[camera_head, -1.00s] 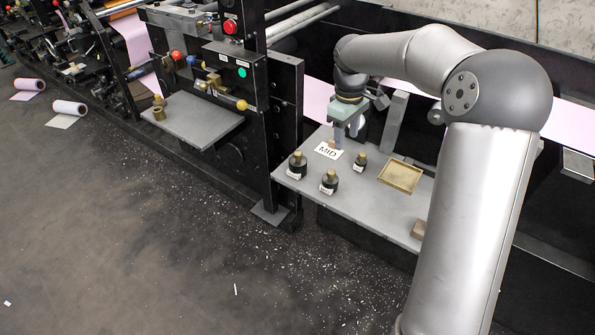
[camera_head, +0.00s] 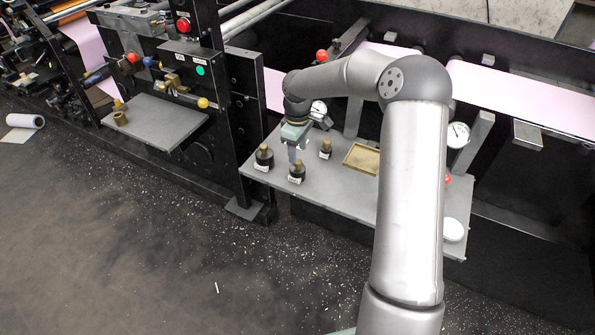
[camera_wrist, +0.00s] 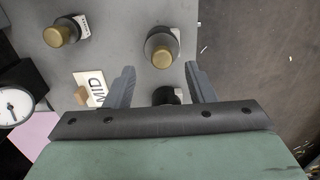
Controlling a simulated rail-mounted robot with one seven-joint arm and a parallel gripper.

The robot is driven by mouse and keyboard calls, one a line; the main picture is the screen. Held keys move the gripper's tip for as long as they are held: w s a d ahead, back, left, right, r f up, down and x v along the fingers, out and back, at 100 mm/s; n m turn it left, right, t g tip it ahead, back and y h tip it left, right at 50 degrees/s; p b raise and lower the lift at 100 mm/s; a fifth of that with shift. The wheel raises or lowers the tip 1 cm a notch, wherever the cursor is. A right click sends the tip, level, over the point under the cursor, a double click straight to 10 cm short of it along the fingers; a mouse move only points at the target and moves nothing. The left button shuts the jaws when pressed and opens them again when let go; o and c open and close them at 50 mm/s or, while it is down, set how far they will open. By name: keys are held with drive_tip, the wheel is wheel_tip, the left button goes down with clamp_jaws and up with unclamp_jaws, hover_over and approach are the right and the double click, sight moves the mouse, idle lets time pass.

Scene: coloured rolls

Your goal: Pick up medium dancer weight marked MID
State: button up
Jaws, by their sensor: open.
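Three black weights with brass knobs stand on the grey shelf (camera_head: 340,189). The largest (camera_head: 264,157) is at the left. The middle-sized one (camera_head: 296,173) is nearest the shelf's front edge; it also shows in the wrist view (camera_wrist: 162,47). The smallest (camera_head: 325,149) is at the right. A white card reading MID (camera_wrist: 92,88) lies on the shelf. Label writing on the weights is too small to read. My gripper (camera_wrist: 160,68) is open and empty above the weights. The middle-sized weight shows just beyond its fingertips; another weight (camera_wrist: 166,95) is partly hidden by the gripper body.
A shallow brass tray (camera_head: 362,158) sits right of the weights, partly behind my arm. A round gauge (camera_head: 318,108) stands behind my gripper and also shows in the wrist view (camera_wrist: 14,105). A second shelf (camera_head: 155,124) at left carries a small brass piece (camera_head: 120,118).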

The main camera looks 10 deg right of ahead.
sight(298, 169)
wheel_tip(298, 169, down, 5)
drive_tip(key=shift+s+f, duration=0.1)
drive_tip(key=shift+s, duration=0.05)
drive_tip(key=shift+c, duration=0.3)
clamp_jaws()
